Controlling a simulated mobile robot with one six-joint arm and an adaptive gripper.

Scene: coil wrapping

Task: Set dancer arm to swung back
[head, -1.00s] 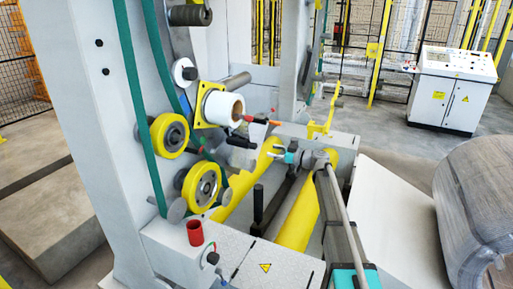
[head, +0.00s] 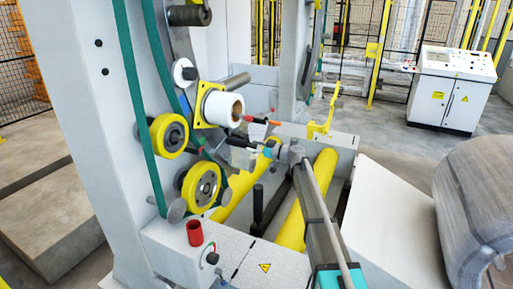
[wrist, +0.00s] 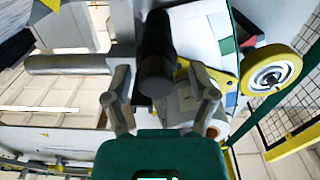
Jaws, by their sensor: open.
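A black handle (head: 240,142) sticks out below the white film roll (head: 222,108) on the wrapping head. It appears to belong to the dancer arm, whose lever is too small and partly hidden to make out clearly. My gripper (head: 256,149) is just right of the handle, pointing left at it. In the wrist view the black handle (wrist: 156,50) lies end-on between the two spread fingers of my gripper (wrist: 158,78), with gaps on both sides. My gripper is open and holds nothing.
Yellow rollers (head: 168,136) stand left of the handle. A red-tipped lever (head: 262,121) is just above my gripper. A black upright post (head: 257,203) and a yellow bar (head: 308,205) are below. A wrapped coil (head: 485,205) lies far right.

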